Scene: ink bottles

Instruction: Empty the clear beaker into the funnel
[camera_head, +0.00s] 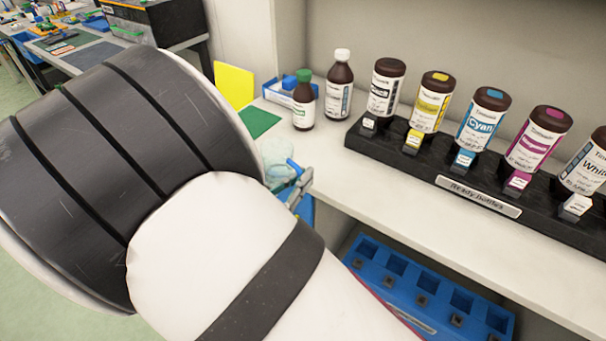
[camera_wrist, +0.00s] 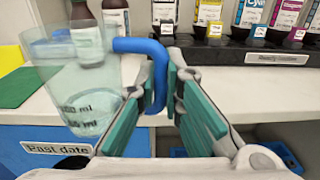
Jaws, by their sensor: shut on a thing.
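The clear beaker (camera_wrist: 88,100) fills the left of the wrist view, with printed volume marks and a blue handle (camera_wrist: 157,62). Pale liquid seems to sit in its lower part. My gripper (camera_wrist: 162,88) is shut on the blue handle, with a green-padded finger on each side. In the head view the beaker (camera_head: 276,158) is partly hidden behind my arm, in front of the shelf. My gripper (camera_head: 302,183) shows only in part there. I cannot make out a funnel in either view.
Brown bottles with green (camera_head: 304,100) and white (camera_head: 339,85) caps stand on the shelf. A black rack (camera_head: 400,155) of inverted ink bottles stands to the right. A blue rack (camera_head: 400,285) is below. A blue "Past date" bin (camera_wrist: 30,148) is beneath the beaker. The shelf front is clear.

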